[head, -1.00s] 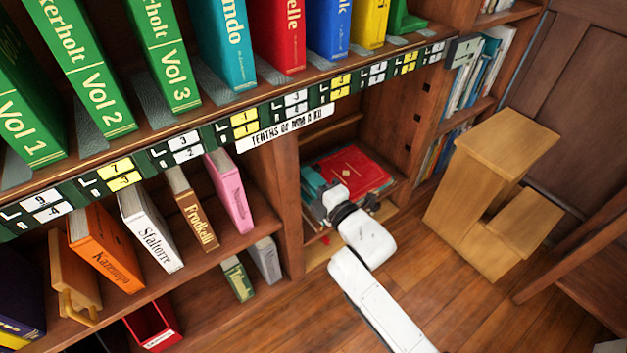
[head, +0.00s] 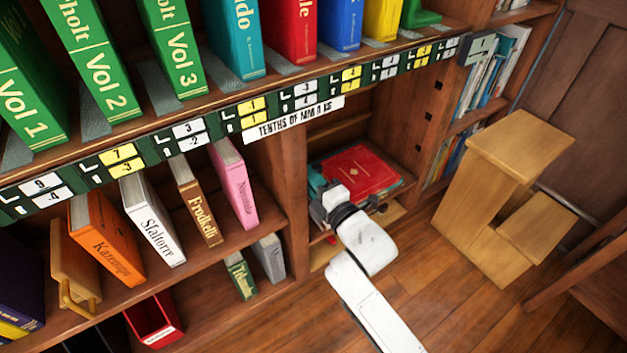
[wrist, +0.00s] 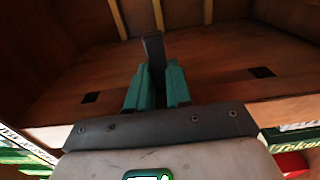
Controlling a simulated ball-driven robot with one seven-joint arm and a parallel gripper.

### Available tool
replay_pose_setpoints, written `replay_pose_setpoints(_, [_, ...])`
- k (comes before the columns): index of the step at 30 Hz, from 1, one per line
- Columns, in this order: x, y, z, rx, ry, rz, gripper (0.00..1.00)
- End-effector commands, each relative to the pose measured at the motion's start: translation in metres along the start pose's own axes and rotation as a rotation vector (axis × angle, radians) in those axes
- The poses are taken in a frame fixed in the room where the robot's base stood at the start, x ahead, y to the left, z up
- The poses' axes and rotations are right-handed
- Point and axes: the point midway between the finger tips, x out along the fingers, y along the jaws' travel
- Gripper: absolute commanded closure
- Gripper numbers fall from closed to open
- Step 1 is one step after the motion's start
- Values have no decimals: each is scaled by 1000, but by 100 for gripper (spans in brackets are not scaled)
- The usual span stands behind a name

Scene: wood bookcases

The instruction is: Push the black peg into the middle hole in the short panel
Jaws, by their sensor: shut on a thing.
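In the wrist view the black peg (wrist: 154,48) stands out beyond the two teal fingers of my gripper (wrist: 157,72), which are shut on it. The peg points at a brown wood panel (wrist: 205,75). One dark square hole (wrist: 91,97) shows left of the peg and another dark square hole (wrist: 262,72) shows right of it. The stretch of panel between them is partly hidden by the peg and fingers, so I cannot tell whether the tip is in a hole. In the head view the fingers and peg are not clear.
My white arm reaches into a low bookcase bay. A red book (head: 362,170) lies there close by my wrist. Several dark square holes (head: 428,117) line the bay's right upright. A wooden step stool (head: 490,190) stands to the right. Open floor (head: 425,262) lies before it.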

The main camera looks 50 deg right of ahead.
Motion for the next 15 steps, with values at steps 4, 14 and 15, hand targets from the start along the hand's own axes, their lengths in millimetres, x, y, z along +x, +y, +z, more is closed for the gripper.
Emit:
replay_pose_setpoints(4, [0,-1,-3,1,0,0,100])
replay_pose_setpoints(14, [0,-1,-9,0,1,1,100])
replay_pose_setpoints(15, [0,-1,-10,0,1,0,100])
